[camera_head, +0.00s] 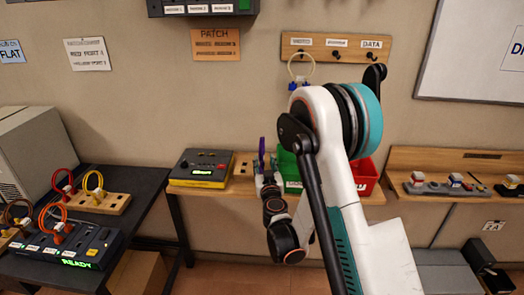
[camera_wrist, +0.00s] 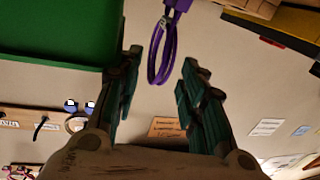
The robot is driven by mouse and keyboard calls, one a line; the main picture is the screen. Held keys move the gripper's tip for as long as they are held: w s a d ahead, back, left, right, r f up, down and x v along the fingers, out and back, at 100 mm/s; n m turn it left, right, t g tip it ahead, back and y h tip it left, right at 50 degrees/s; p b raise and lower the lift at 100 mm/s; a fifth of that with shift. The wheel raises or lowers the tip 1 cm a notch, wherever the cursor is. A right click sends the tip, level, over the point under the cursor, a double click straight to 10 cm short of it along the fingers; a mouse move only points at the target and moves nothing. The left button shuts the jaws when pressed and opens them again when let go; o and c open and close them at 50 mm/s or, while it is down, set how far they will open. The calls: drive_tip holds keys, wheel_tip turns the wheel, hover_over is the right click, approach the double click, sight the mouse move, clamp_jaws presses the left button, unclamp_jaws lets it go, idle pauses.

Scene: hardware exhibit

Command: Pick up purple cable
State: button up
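The purple cable (camera_wrist: 162,52) hangs as a narrow loop from a purple connector in the wrist view. The loop shows between my gripper's two spread fingers (camera_wrist: 160,62), with a visible gap on each side; how far it is in depth I cannot tell. In the head view the purple cable (camera_head: 262,148) is a thin upright strip just above my gripper (camera_head: 266,172), near the shelf in the middle. My gripper looks open and empty, and my arm hides part of the shelf there.
A green bin (camera_head: 289,166) and a red bin (camera_head: 365,175) stand beside my arm. A yellow-black device (camera_head: 201,169) sits to the left on the shelf. A dark table (camera_head: 140,185) at left holds red, yellow and orange cables. Hooks hang on the wall board (camera_head: 336,48).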

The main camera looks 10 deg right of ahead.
sight(261, 158)
drive_tip(key=w, duration=0.1)
drive_tip(key=w+b, duration=0.1)
drive_tip(key=w, duration=0.2)
drive_tip(key=shift+w+a+f, duration=0.1)
drive_tip(key=shift+w+f, duration=0.15)
drive_tip(key=shift+w, duration=0.05)
drive_tip(key=shift+w+r, duration=0.1)
drive_tip(key=shift+w, duration=0.35)
clamp_jaws()
